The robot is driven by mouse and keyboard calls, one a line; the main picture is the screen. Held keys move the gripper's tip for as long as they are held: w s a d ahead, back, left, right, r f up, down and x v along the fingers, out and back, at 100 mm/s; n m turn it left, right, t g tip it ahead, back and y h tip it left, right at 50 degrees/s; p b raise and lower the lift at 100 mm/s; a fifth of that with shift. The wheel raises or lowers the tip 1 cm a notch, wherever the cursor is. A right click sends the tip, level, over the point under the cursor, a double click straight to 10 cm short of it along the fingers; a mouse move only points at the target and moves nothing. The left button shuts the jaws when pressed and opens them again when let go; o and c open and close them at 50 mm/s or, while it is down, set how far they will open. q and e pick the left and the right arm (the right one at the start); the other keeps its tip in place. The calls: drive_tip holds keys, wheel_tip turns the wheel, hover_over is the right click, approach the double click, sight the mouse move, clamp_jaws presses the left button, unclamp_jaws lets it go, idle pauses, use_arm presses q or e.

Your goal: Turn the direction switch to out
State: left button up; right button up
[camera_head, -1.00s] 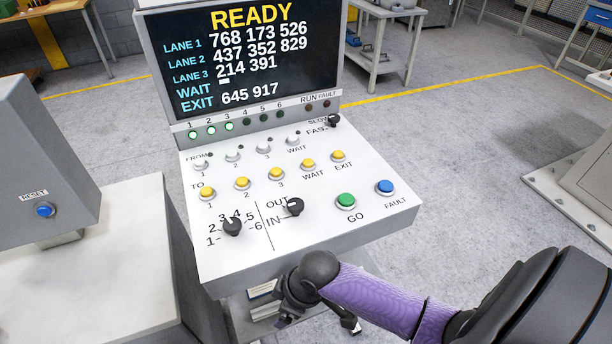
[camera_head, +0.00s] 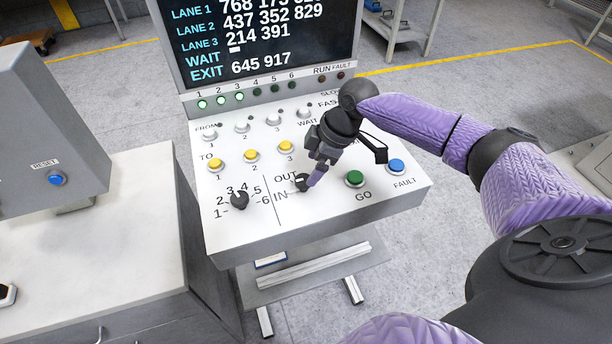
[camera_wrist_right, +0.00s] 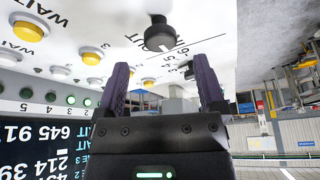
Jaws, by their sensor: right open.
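The direction switch (camera_head: 301,184) is a black round knob with a light mark, between the OUT and IN labels on the white console panel (camera_head: 330,212). Which label its mark points to is too small to tell. My right gripper (camera_head: 317,174) is open just above the switch, and its purple fingers partly cover it. In the right wrist view the picture is upside down; the knob (camera_wrist_right: 158,34) shows beyond the gap between the open fingers (camera_wrist_right: 162,72), apparently clear of them. My left gripper is not in view.
A numbered black selector knob (camera_head: 239,200) sits left of the switch. A green GO button (camera_head: 354,178) and a blue FAULT button (camera_head: 396,166) lie to its right. Yellow buttons (camera_head: 251,156) line the panel behind. The display (camera_head: 260,40) rises at the back.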

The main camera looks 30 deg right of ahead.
sight(305, 179)
drive_tip(key=x, duration=0.4)
drive_tip(key=shift+a+f+b, duration=0.1)
drive_tip(key=shift+f+b, duration=0.15)
drive_tip(key=shift+b, duration=0.05)
